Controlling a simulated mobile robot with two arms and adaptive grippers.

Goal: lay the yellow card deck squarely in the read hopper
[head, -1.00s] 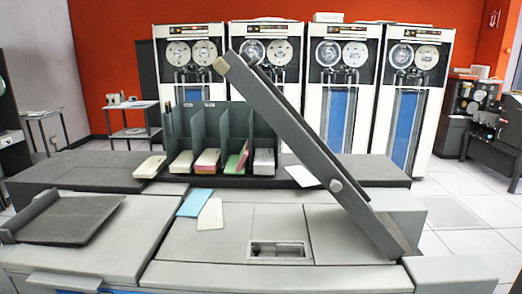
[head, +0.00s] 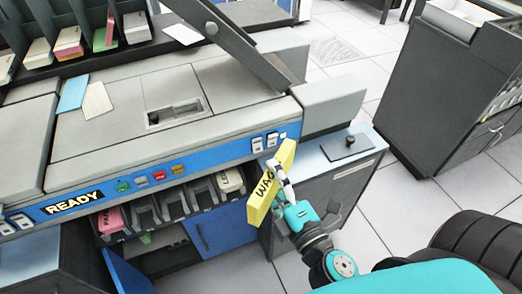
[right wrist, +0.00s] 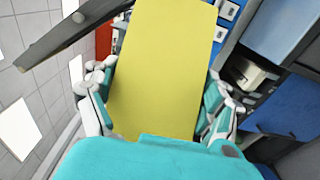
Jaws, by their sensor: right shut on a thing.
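I cannot tell which part is the read hopper. My left gripper is out of view.
A blue card (head: 72,94) and a cream card (head: 96,101) lie on the machine top. Stackers below hold a pink deck (head: 110,221) and a white deck (head: 229,180). A dark cabinet (head: 435,90) stands at the right, with open floor (head: 340,55) between.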

